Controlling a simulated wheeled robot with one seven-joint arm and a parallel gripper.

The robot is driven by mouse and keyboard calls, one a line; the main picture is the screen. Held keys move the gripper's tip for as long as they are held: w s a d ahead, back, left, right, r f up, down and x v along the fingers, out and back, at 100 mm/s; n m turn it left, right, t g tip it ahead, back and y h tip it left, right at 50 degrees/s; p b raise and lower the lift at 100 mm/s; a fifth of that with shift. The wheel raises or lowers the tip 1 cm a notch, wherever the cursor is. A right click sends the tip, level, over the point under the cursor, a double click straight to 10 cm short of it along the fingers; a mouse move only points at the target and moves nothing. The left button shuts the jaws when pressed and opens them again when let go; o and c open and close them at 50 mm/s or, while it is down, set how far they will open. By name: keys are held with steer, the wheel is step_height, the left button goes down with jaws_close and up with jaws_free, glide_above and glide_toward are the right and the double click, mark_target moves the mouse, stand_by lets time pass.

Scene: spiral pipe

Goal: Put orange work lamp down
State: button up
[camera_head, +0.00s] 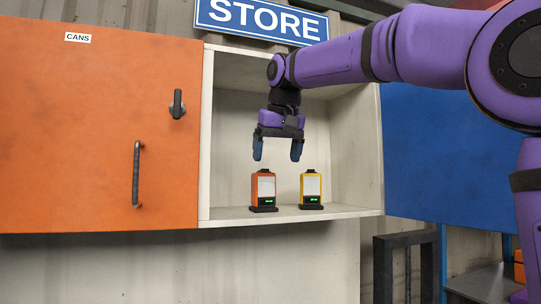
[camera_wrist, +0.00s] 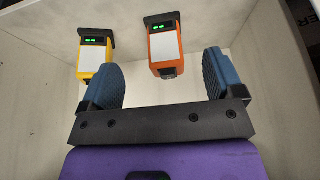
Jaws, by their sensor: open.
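The orange work lamp (camera_head: 264,188) stands upright on a dark base on the shelf of the open cupboard, with a white panel and a green display. In the wrist view the orange work lamp (camera_wrist: 165,48) appears beyond the fingers, between them. A yellow work lamp (camera_head: 310,187) stands just to its right; it also shows in the wrist view (camera_wrist: 94,58), at the left. My gripper (camera_head: 277,151) is open and empty, pointing down above the lamps, with clear space between its fingertips and the orange lamp's top. Its two blue fingers (camera_wrist: 165,78) are wide apart in the wrist view.
The cupboard shelf (camera_head: 350,210) has bare room right of the yellow lamp. The pale side wall (camera_head: 206,140) stands close left of the orange lamp. An orange door (camera_head: 85,130) marked CANS is at the left, and a blue panel (camera_head: 455,150) is at the right.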

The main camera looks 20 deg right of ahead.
steer(key=shift+s, duration=1.95)
steer(key=s+d+f, duration=0.3)
steer(key=s+f, duration=0.9)
steer(key=f, duration=0.2)
steer(key=s+d+f, duration=0.4)
steer(key=s+f, duration=0.8)
steer(key=f, duration=0.1)
steer(key=shift+s+f+t, duration=0.2)
steer(key=shift+f+t, duration=0.15)
steer(key=shift+t, duration=0.05)
